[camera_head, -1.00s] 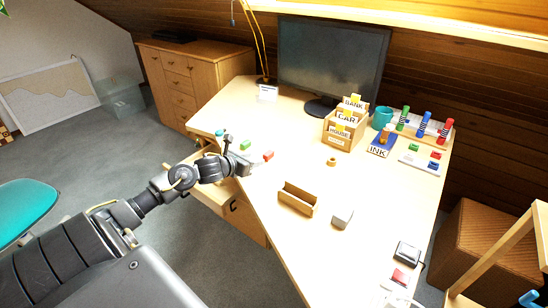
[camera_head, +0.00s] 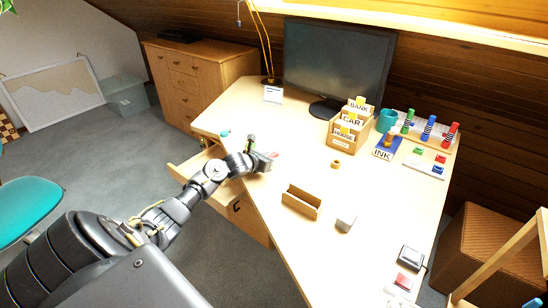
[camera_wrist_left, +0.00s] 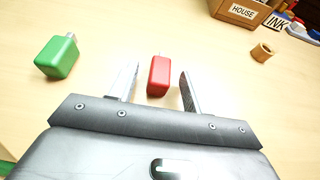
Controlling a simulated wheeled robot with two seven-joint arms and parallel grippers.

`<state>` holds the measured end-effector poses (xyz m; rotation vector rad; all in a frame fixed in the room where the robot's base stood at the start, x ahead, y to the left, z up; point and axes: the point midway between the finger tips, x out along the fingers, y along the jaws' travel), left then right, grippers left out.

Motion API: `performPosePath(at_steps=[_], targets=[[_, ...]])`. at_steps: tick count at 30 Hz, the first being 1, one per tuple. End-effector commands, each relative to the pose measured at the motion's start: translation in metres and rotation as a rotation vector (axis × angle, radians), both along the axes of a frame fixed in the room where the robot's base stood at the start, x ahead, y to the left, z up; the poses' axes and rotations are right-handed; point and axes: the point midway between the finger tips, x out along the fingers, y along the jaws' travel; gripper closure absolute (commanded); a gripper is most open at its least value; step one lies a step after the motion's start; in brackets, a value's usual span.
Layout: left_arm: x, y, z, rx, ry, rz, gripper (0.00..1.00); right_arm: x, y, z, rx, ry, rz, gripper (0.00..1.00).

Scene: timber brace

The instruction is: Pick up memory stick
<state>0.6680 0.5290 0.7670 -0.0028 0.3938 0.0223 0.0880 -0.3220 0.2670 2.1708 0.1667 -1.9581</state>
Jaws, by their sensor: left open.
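A red memory stick (camera_wrist_left: 158,76) lies on the desk between the two open fingers of my left gripper (camera_wrist_left: 157,88) in the left wrist view; a gap shows on both sides of it. In the head view my left gripper (camera_head: 265,158) is low over the desk's left part and mostly covers the red stick. A green memory stick (camera_wrist_left: 58,56) lies to the left, outside the fingers. My right gripper is not in view.
A wooden sorter box (camera_head: 342,140) with word cards, an INK card (camera_head: 383,154) and a small wooden ring (camera_head: 336,163) stand to the right. An open wooden holder (camera_head: 301,201) and a grey block (camera_head: 346,220) lie nearer. An open drawer (camera_head: 190,168) sticks out below the left desk edge.

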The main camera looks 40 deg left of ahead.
Motion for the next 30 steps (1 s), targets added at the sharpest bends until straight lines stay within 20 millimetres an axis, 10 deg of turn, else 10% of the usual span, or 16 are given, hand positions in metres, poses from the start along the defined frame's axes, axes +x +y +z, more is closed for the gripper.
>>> performPosePath(at_steps=[9,20,30], targets=[[0.006,0.0,-0.003,0.0,0.0,-0.001,0.52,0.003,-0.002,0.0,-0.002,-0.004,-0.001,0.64],[0.006,0.0,-0.003,0.0,0.0,-0.001,0.97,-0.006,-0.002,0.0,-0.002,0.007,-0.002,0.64],[0.006,0.0,0.001,0.001,-0.001,0.0,0.99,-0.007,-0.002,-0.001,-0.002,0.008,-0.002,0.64]])
